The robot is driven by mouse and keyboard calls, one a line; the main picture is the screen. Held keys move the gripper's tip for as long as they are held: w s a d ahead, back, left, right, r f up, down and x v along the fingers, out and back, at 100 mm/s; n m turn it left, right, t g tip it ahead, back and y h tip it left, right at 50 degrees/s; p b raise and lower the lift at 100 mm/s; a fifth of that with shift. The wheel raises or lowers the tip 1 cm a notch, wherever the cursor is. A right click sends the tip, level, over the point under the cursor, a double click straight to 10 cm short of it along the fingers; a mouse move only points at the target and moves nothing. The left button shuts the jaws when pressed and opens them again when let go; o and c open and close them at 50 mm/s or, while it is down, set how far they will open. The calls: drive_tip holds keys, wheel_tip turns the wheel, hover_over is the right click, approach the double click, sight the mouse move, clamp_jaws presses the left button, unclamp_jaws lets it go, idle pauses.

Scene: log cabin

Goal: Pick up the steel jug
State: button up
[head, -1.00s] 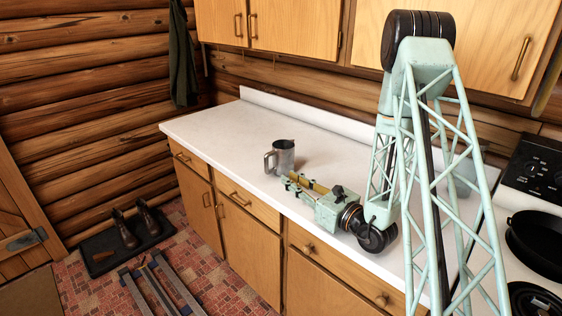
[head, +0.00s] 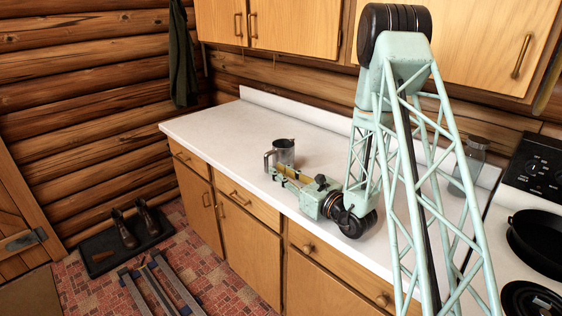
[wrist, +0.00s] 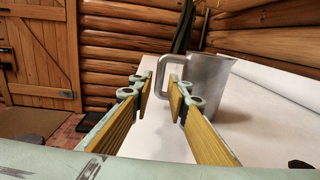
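The steel jug (head: 284,152) stands upright on the white counter (head: 225,128), with its handle (head: 268,160) toward the left. In the wrist view the jug (wrist: 211,88) is just beyond the right finger, its handle (wrist: 172,68) reaching left above the gap between the fingertips. My gripper (head: 275,170) is low over the counter on the near side of the jug. In the wrist view my gripper (wrist: 160,90) shows its two yellow-padded fingers apart with nothing between the pads. The right fingertip overlaps the jug's lower body in the picture; I cannot tell whether they touch.
A clear glass jar (head: 470,163) stands at the back right of the counter, partly behind my arm. A stove with a black pan (head: 535,240) is at the far right. Upper cabinets (head: 290,28) hang above. The counter's left end is clear.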

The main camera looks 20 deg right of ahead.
sight(266, 171)
drive_tip(key=shift+x, duration=1)
drive_tip(key=shift+w, duration=0.15)
drive_tip(key=shift+b+x, duration=0.65)
drive_tip(key=shift+x, duration=1.8)
drive_tip(key=shift+r, duration=0.1)
clamp_jaws()
